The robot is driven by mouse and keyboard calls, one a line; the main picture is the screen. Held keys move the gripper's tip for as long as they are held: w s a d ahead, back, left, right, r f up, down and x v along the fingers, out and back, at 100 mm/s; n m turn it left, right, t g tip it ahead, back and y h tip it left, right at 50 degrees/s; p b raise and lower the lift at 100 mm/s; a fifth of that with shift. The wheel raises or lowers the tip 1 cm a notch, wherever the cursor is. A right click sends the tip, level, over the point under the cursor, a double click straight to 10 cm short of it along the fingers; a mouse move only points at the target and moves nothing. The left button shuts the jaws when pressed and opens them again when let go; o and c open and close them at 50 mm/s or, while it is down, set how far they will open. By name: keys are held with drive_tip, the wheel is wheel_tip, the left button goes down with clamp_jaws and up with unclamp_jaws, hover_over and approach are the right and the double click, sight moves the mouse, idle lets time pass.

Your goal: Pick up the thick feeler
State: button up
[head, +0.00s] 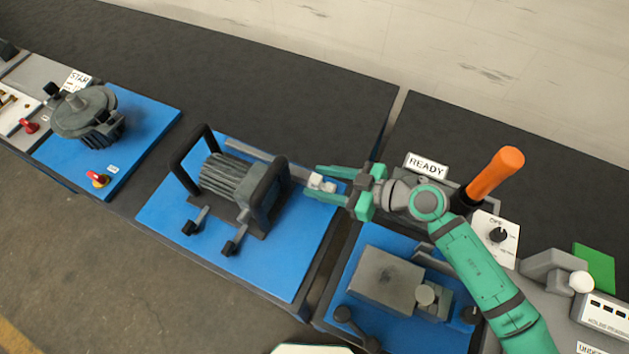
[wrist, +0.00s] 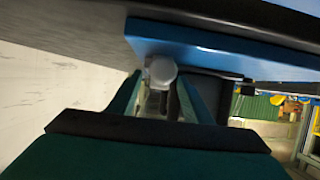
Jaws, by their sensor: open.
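My gripper (head: 313,180) is open above the right part of the blue plate with the ribbed motor. A small pale block (head: 321,183) sits between its green fingers. In the wrist view, a pale rounded knob (wrist: 162,70) shows between the open fingers (wrist: 160,90), with a narrow grey piece below it. A gap shows beside the knob, so it is not visibly clamped. I cannot tell for sure whether this pale piece is the thick feeler. A long grey bar (head: 265,160) runs behind the motor toward it.
The ribbed motor (head: 232,180) with black upright handles stands just left of my gripper. A blue plate (head: 280,265) lies under it. A grey block (head: 388,280) on another blue plate, a READY sign (head: 426,166) and an orange handle (head: 495,174) are to the right.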

drive_tip(key=shift+w+a, duration=0.1)
drive_tip(key=shift+a, duration=0.05)
drive_tip(key=shift+c, duration=0.3)
drive_tip(key=c, duration=1)
drive_tip(key=shift+w, duration=0.1)
clamp_jaws()
